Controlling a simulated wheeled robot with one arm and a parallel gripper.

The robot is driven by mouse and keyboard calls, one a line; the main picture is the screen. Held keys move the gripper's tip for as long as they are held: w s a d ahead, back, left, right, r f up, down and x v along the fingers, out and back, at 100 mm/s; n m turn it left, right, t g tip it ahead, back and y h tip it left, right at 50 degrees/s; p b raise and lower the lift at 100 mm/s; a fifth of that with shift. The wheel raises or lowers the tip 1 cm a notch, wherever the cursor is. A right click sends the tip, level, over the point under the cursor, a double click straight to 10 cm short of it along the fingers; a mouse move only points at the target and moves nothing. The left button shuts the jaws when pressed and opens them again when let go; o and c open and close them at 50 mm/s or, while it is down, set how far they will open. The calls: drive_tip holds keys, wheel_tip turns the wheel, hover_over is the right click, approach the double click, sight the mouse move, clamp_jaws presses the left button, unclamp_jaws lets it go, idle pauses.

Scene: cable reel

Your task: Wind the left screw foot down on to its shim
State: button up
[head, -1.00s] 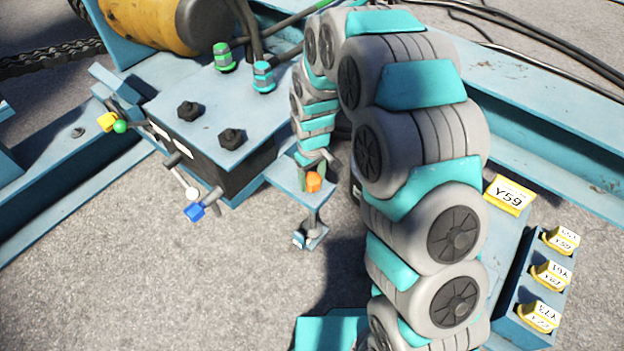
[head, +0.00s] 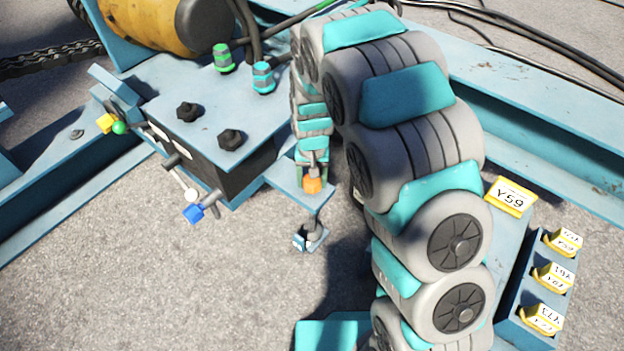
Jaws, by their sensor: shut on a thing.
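The screw foot has an orange head (head: 313,186) on top of a small blue bracket (head: 285,177) at the corner of the valve block. Its thin grey rod (head: 318,218) runs down below the bracket to a grey foot close to the ground. A small blue piece with a pale end (head: 300,241), which looks like the shim, lies at the foot; I cannot tell whether they touch. My gripper (head: 313,174) points down from above and is shut on the orange head. The arm hides what lies to the right of the bracket.
The blue valve block (head: 212,120) carries black knobs and green and teal fittings. A yellow Y59 tag (head: 510,196) and a tag rack (head: 540,290) stand at right. Bare ground lies front left.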

drive_tip(key=shift+w, duration=0.1)
idle(0.4)
drive_tip(key=o, duration=1.4)
drive_tip(key=shift+c, duration=0.2)
drive_tip(key=shift+r, duration=0.1)
drive_tip(key=shift+r, duration=3.85)
